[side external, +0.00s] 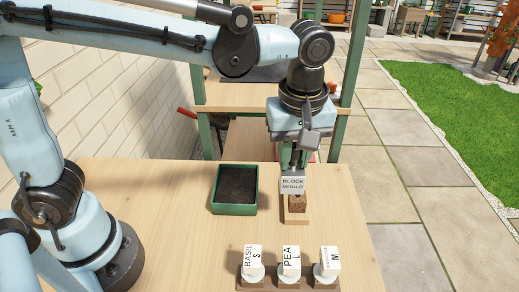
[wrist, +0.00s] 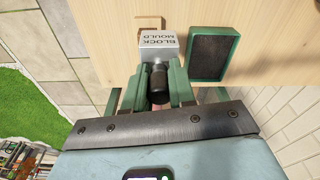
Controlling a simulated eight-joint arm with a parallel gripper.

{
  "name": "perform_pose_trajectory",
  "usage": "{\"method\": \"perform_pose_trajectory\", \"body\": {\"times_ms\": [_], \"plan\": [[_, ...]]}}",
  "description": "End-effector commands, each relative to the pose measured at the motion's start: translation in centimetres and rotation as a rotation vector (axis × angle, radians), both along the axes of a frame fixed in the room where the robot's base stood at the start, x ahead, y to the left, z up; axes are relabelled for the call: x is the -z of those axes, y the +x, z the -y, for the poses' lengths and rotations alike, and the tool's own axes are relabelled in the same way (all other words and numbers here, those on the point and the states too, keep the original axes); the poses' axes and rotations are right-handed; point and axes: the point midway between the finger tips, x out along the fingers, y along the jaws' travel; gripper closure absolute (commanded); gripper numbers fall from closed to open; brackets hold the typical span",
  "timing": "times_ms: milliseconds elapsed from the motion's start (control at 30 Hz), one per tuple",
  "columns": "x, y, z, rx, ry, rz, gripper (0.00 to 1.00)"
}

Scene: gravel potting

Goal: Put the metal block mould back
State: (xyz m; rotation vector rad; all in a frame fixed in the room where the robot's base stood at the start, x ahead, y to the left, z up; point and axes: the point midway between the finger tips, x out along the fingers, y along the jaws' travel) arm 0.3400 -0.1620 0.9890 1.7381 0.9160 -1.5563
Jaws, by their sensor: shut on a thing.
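The metal block mould (side external: 292,184) is a pale grey box lettered "BLOCK MOULD". My gripper (side external: 293,163) points down and is shut on the mould's handle. In the wrist view the dark handle (wrist: 158,82) stands between the green fingers of my gripper (wrist: 158,90), with the mould (wrist: 157,46) beyond. The mould covers part of both. I cannot tell whether the mould touches the brown block.
A green tray of dark soil (side external: 219,203) lies left of the mould; it also shows in the wrist view (wrist: 193,78). Three white labelled pieces, including BASIL (side external: 253,261) and PEA (side external: 289,261), stand in brown holders at the front. The table (side external: 150,195) is clear further left.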

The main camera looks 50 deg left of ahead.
Motion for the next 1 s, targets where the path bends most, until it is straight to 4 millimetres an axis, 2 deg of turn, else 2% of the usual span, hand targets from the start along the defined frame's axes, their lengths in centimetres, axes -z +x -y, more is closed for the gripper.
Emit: {"method": "perform_pose_trajectory", "body": {"times_ms": [33, 233, 400, 600, 800, 900, 1000], "plan": [[-0.4, -2.1, 0.8, 0.01, -0.001, -0.001, 0.97], [-1.3, -9.0, 2.5, 0.01, -0.002, -0.003, 0.97], [-1.3, -14.5, 2.6, 0.011, -0.002, -0.003, 0.97], [-0.7, -19.4, 1.8, 0.007, 0.0, -0.001, 0.97], [-0.1, -21.7, 1.0, 0.005, 0.001, 0.0, 0.97], [0.1, -21.9, 0.7, 0.0, 0.002, 0.001, 0.97], [0.7, -21.1, 0.2, -0.006, 0.002, 0.001, 0.97]]}}
